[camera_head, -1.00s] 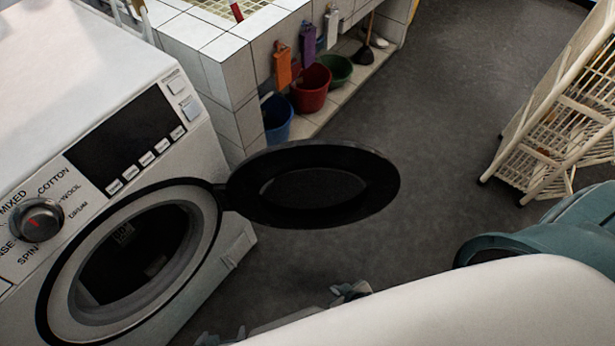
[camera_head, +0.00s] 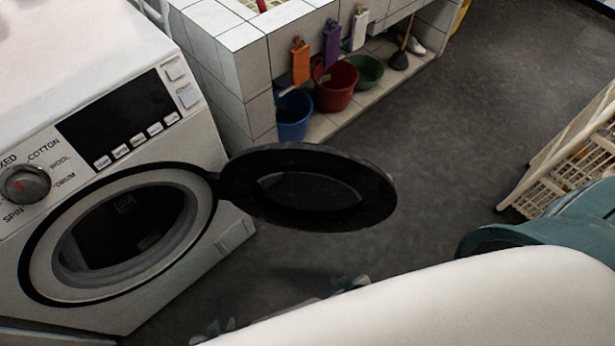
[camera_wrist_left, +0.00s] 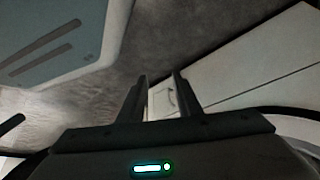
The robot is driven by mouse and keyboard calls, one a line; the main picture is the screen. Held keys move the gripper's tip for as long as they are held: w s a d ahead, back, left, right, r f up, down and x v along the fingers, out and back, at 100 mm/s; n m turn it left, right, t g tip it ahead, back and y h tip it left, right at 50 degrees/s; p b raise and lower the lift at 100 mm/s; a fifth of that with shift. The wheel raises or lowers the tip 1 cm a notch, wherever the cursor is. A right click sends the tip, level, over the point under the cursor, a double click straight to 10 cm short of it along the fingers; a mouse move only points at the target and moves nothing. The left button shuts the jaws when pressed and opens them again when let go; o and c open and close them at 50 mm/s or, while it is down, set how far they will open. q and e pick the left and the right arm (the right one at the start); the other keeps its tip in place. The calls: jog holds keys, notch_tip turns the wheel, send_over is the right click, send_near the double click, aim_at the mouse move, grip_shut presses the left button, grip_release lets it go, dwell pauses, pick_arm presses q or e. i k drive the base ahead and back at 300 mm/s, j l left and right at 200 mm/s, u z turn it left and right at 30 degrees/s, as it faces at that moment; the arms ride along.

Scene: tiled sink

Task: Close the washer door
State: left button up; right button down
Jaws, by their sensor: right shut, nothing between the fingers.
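The washer door (camera_head: 308,187) is a dark round lid. It stands wide open in the head view, swung out to the right of its round opening (camera_head: 125,235) on the white washer (camera_head: 215,130). In the left wrist view, my left gripper (camera_wrist_left: 161,80) is open and empty, with the washer's lower white panel (camera_wrist_left: 245,80) beyond it. In the head view only small grey parts show past my white arm: apparently my left gripper (camera_head: 212,329) and, further right, my right gripper (camera_head: 348,284), shut and empty. Both sit below the door in the picture, apart from it.
A tiled sink unit (camera_head: 240,75) stands behind the washer. A blue bucket (camera_head: 293,118), red bucket (camera_head: 335,88) and green basin (camera_head: 366,71) sit beneath it. A white rack (camera_head: 565,155) stands at right. Dark floor (camera_head: 450,130) is clear between.

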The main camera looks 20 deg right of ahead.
aim_at(325, 190)
jog(key=l+u, duration=0.25)
jog(key=l, duration=0.2)
jog(key=l+u, duration=0.25)
jog(key=l, duration=0.15)
jog(key=k+l+u, duration=0.25)
jog(key=l, duration=0.15)
jog(key=l+u, duration=0.2)
jog(key=l, duration=0.25)
jog(key=k+l+u, duration=0.25)
jog(key=l+u, duration=0.25)
jog(key=l, duration=0.25)
jog(key=i+l+u, duration=0.1)
jog(key=l+u, duration=0.15)
jog(key=l, duration=0.25)
jog(key=l+u, duration=0.25)
jog(key=l, duration=0.2)
jog(key=k+l+u, duration=0.1)
jog(key=l+u, duration=0.15)
jog(key=l, duration=0.2)
jog(key=k+l+u, duration=0.1)
jog(key=l+u, duration=0.15)
jog(key=l, duration=0.25)
jog(key=k+l+u, duration=0.15)
jog(key=l+u, duration=0.15)
jog(key=l, duration=0.15)
